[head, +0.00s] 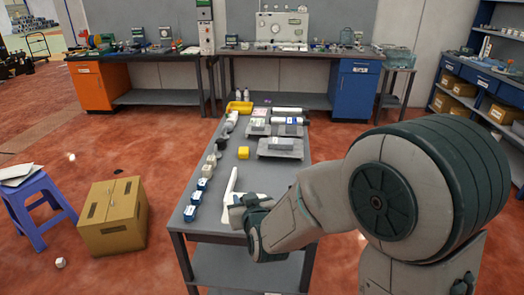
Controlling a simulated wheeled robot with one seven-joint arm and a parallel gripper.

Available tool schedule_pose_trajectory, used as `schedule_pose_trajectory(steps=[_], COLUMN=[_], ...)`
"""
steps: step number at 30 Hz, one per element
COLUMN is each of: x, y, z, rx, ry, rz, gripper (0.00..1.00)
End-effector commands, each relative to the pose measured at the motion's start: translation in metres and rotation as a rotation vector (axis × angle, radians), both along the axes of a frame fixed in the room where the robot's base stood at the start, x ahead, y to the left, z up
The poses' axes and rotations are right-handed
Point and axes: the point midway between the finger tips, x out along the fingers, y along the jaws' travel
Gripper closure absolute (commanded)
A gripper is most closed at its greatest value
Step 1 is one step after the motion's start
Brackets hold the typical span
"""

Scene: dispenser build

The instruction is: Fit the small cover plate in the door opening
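My gripper (238,211) is at the near end of the long grey table (207,223), low over its top. I cannot tell whether either is the dispenser door or the small cover plate. The gripper's fingers are small and partly hidden by my wrist, so I cannot tell whether they hold anything. No door opening can be made out.
Small blue-and-white items (196,198) line the left edge. Grey trays with parts (281,154) lie to the right, and a yellow bin (239,108) is at the far end. A cardboard box (112,235) and blue stool (45,187) stand left.

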Motion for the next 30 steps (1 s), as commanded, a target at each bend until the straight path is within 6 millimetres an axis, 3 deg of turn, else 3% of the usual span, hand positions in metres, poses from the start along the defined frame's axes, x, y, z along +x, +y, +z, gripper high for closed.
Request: schedule_pose_trajectory(steps=[18,23,30], x=[0.082,0.094,0.095], y=[-0.067,-0.075,-0.076], z=[-0.058,-0.067,-0.084], rx=[0.001,0.001,0.000], ry=[0.001,0.000,0.004], rz=[-0.017,-0.015,-0.012], gripper=[0.99,0.99,0.99])
